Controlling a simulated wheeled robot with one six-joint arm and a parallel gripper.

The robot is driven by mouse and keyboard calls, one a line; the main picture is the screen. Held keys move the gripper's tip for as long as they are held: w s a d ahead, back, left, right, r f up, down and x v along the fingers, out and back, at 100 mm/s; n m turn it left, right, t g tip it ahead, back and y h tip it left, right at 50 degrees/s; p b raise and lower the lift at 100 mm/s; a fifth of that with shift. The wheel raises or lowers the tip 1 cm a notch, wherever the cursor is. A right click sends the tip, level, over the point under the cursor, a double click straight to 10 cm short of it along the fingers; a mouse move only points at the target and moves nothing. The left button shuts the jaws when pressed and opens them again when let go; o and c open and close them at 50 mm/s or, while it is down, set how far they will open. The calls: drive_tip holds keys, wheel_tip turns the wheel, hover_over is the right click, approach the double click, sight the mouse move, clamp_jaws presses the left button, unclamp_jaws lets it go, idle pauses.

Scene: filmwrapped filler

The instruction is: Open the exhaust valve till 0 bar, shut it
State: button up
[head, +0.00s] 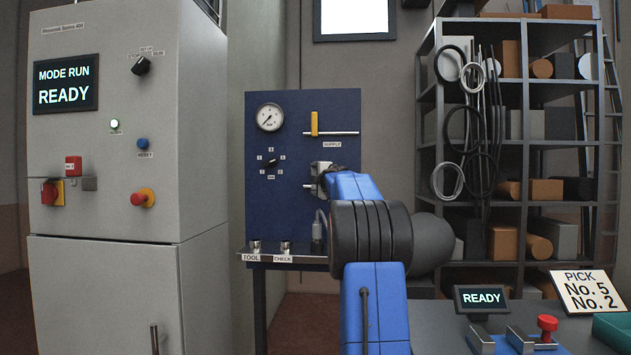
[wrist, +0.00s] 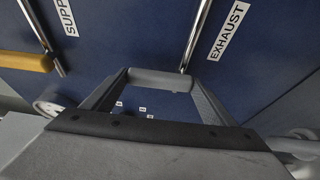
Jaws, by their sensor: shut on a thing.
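The exhaust valve's grey handle (wrist: 160,80) lies crosswise to its metal pipe (wrist: 196,35), beside the EXHAUST label (wrist: 229,31) in the wrist view. My gripper (wrist: 160,86) is shut on this handle, a finger at each end. In the head view my gripper (head: 322,172) is at the blue panel (head: 350,105), hiding the handle and label; a bit of the exhaust pipe (head: 307,186) shows at its left. The pressure gauge (head: 270,117) is at the panel's upper left; its needle seems to point lower left, but the reading is too small to tell.
The yellow supply handle (head: 314,123) stands upright across its pipe, just above my gripper. A selector knob (head: 270,163) is to the left. A shelf with TOOL and CHECK sockets (head: 285,247) juts out below. A grey cabinet (head: 190,200) stands left, a rack (head: 425,120) right.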

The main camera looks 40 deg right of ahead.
drive_tip(key=shift+w+f, duration=0.1)
drive_tip(key=shift+f, duration=0.05)
drive_tip(key=o, duration=1.5)
drive_tip(key=shift+a, duration=0.1)
drive_tip(key=v, duration=1.7)
drive_tip(key=shift+s, duration=0.3)
